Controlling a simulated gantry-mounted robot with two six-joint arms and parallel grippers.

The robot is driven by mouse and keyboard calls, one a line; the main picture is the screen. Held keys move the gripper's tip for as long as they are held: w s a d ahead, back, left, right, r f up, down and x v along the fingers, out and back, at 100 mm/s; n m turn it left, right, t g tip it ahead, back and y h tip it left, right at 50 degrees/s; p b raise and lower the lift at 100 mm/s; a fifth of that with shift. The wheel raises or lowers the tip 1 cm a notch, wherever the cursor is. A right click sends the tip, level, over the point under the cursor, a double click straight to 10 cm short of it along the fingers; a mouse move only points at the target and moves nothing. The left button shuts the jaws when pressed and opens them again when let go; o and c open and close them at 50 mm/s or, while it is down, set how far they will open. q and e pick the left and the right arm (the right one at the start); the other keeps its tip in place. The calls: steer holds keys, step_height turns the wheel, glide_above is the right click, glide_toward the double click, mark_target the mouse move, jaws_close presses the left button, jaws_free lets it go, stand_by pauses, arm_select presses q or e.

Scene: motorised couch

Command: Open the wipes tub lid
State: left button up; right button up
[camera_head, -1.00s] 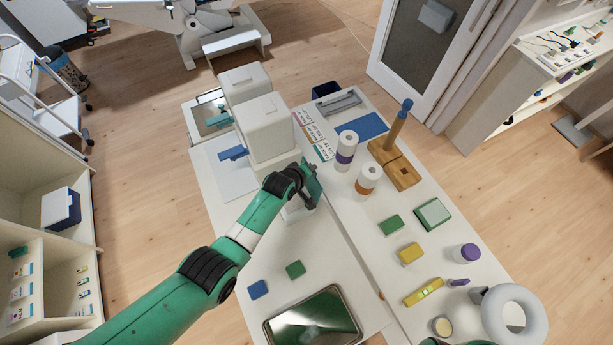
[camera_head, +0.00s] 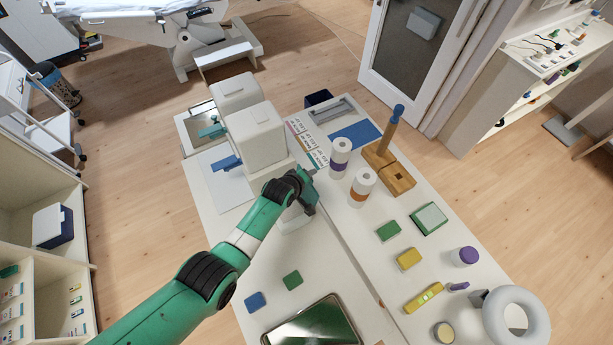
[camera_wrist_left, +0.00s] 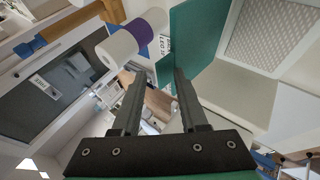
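A small white box (camera_head: 292,218) on the bench, partly hidden behind my left arm, seems to be the wipes tub. A teal panel that looks like its lid shows in the left wrist view (camera_wrist_left: 190,42); I cannot tell how far it is raised. My left gripper (camera_head: 309,197) is over the box's right side. In the left wrist view its fingers (camera_wrist_left: 158,75) are apart with nothing clearly between them. The teal panel is beside the right fingertip; I cannot tell if they touch. My right gripper is not in view.
Two large white containers (camera_head: 262,135) stand behind. A purple-banded roll (camera_head: 340,160) and an orange-banded roll (camera_head: 361,187) stand to the right, near a wooden block (camera_head: 398,178). A dark tray (camera_head: 315,325) and small green and blue blocks lie in front.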

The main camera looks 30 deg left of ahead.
arm_select(q)
steer(key=shift+d+r, duration=0.1)
steer(key=shift+d, duration=0.05)
steer(key=shift+r+p, duration=0.3)
steer(key=shift+p, duration=0.1)
steer(key=p+v, duration=0.6)
steer(key=v, duration=0.5)
steer(key=shift+s+p, duration=0.2)
steer(key=shift+p, duration=0.15)
steer(key=shift+f, duration=0.1)
